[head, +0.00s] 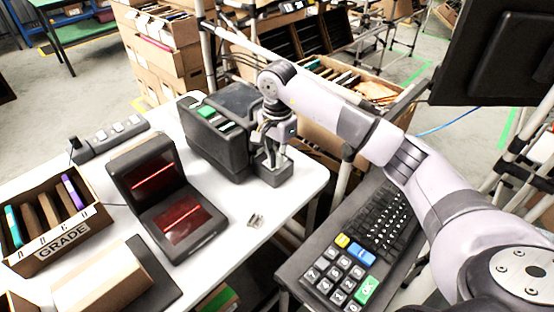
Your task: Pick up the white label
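My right gripper (273,160) reaches in from the right and points down at the front ledge of a dark grey box-shaped machine (217,145) with green and white strips on top. Its fingertips are at or just above this ledge. At this size I cannot tell whether the fingers are apart or closed on something. I cannot make out a separate white label at the machine; the gripper covers part of its front. A small pale grey item (255,220) lies on the white table (285,205) in front of the machine. My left gripper is not in view.
A scanner (170,205) with red lines stands left of the machine. A carton marked GRADE (62,243) holds several upright slabs. A power strip (110,138) lies behind. A keyboard (375,225) and a black monitor (495,50) are at the right. Cartons stand behind the table.

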